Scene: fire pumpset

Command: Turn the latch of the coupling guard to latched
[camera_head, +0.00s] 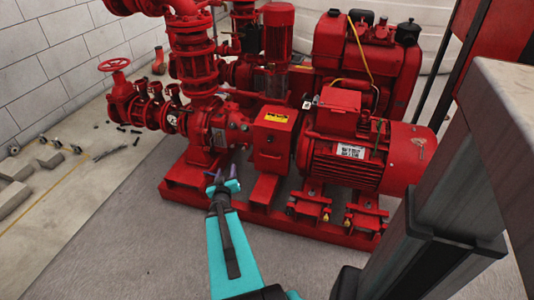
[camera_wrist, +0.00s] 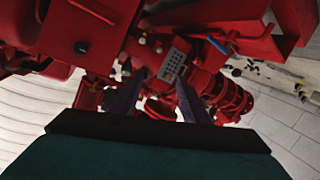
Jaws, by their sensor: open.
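The coupling guard (camera_head: 272,145) is a red box with a yellow label, between the pump and the motor in the head view. In the wrist view a red box face, likely the guard (camera_wrist: 92,28), is at the upper left. A small dark round part (camera_wrist: 81,47) on it may be the latch; its turn position is too small to tell. My gripper (camera_head: 222,176) is open and empty, low and left of the guard in the head view, apart from it. In the wrist view its two dark fingers (camera_wrist: 160,80) point towards the pump, with the guard left of them.
The red pump (camera_head: 214,137) stands left of the guard, the red motor (camera_head: 345,150) right. The red base frame (camera_head: 262,190) runs along the front. A blue lever (camera_wrist: 217,45) shows right of the fingers in the wrist view. The grey floor (camera_head: 120,220) at left front is clear.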

